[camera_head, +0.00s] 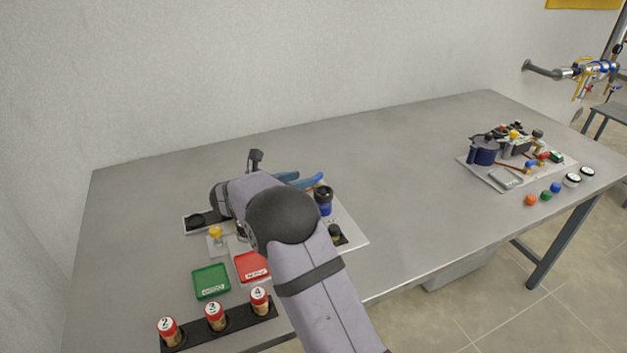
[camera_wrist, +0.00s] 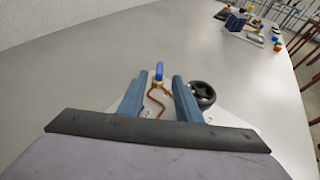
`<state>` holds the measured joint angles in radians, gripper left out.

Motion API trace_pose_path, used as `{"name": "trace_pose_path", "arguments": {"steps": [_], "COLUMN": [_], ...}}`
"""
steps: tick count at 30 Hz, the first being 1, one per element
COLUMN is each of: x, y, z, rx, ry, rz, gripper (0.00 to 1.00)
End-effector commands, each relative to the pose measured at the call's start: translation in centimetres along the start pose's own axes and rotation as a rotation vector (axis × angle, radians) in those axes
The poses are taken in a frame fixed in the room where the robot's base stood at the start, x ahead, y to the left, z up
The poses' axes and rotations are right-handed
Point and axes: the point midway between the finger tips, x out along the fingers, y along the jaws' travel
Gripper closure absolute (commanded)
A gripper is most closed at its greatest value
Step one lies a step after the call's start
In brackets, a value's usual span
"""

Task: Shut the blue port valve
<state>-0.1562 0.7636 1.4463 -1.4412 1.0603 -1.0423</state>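The blue port valve shows in the wrist view as an upright blue handle (camera_wrist: 159,72) on a small brass fitting above a bent copper pipe (camera_wrist: 156,100). My gripper (camera_wrist: 160,80) is open, with one blue finger on each side of the handle's line. The handle appears between or just beyond the fingertips, and I see gaps on both sides. I cannot tell its exact depth. In the head view my gripper (camera_head: 307,179) is above the near plate, and my arm hides much of that area. The handle is hard to tell from the fingers there.
A black-topped blue canister (camera_head: 323,198) stands close by on the grey plate (camera_head: 352,238). Another equipment board (camera_head: 480,168) is far right. The table's middle is clear.

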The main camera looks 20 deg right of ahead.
Motion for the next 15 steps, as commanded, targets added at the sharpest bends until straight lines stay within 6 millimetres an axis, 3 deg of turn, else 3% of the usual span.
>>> {"name": "trace_pose_path", "arguments": {"steps": [8,15], "x": [1.2,4.2], "y": [-0.1,-0.1], "z": [0.0,0.1], "rx": [0.003,0.005], "ry": [0.0,0.001], "rz": [-0.004,-0.005], "gripper": [0.69,0.69]}}
